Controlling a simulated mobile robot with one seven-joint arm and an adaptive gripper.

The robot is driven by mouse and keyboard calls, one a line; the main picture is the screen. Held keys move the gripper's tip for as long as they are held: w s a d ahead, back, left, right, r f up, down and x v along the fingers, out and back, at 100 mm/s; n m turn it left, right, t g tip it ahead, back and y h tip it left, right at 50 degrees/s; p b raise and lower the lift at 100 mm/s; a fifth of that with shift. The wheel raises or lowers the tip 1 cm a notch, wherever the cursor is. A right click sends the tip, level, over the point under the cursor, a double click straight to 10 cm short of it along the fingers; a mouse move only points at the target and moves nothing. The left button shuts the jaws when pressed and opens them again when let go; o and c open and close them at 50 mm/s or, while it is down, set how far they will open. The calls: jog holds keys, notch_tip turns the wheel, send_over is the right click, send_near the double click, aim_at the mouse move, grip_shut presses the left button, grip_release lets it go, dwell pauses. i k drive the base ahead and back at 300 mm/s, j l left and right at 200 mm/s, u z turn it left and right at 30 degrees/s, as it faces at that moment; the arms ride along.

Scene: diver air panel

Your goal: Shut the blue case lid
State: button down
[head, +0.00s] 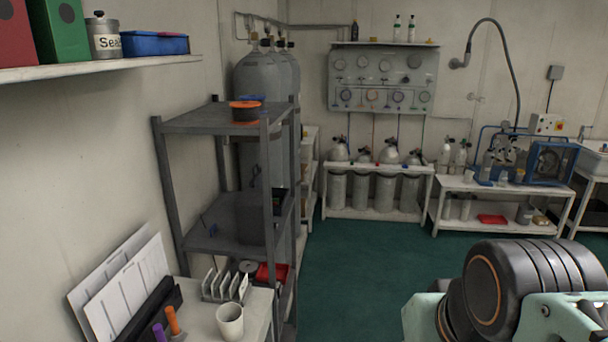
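A small blue case-like box (155,44) sits on the white wall shelf at the upper left, to the right of a labelled grey tin. Small reddish bits show along its top edge; I cannot tell whether its lid is open or shut. Part of my own arm, dark and rounded with pale green brackets, fills the lower right corner. My gripper is not in view.
A grey shelf rack (210,118) stands at the centre left, with an orange and black reel (245,111) on top. A white cup (230,321) and letter rack (224,286) sit on a low surface in front. Green floor (350,270) is open in the middle. White benches (376,216) line the back.

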aim_at(256, 181)
jog(key=i+u, duration=0.2)
jog(key=i, duration=0.35)
jog(key=i+l+u, duration=0.15)
jog(key=i, duration=0.4)
